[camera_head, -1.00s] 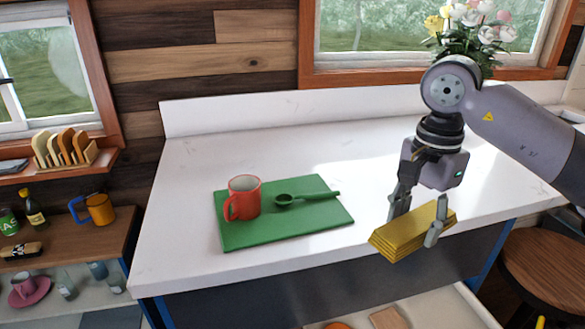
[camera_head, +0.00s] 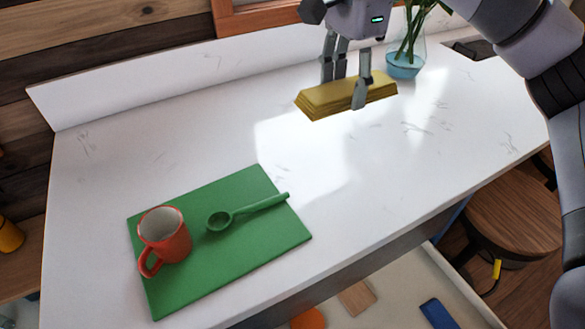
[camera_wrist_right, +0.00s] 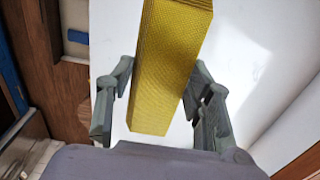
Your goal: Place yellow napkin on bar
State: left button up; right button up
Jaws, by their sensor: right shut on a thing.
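The yellow napkin (camera_head: 330,97) is a folded, layered stack held above the white bar top (camera_head: 400,160). My right gripper (camera_head: 348,92) comes down from above and is shut on the napkin, one finger in front of it and the others behind. In the right wrist view the napkin (camera_wrist_right: 168,70) lies between the fingers (camera_wrist_right: 160,105), with the white surface behind it. Whether the napkin touches the bar top cannot be told for certain. My left gripper is not in view.
A green mat (camera_head: 270,240) lies on the bar with a red mug (camera_head: 172,238) and a green spoon (camera_head: 245,212) on it. A blue glass vase (camera_head: 406,62) stands behind at right. A wooden stool (camera_head: 515,215) is beside the bar. The bar's middle is clear.

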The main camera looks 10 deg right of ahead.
jog(key=p, duration=0.1)
send_over(332, 181)
notch_tip(332, 181, down, 16)
jog(key=shift+w+f, duration=0.1)
notch_tip(332, 181, down, 4)
jog(key=shift+r+p, duration=0.2)
jog(key=shift+p, duration=0.25)
jog(key=shift+f, duration=0.1)
jog(key=shift+f, duration=0.15)
jog(key=o, duration=1.1)
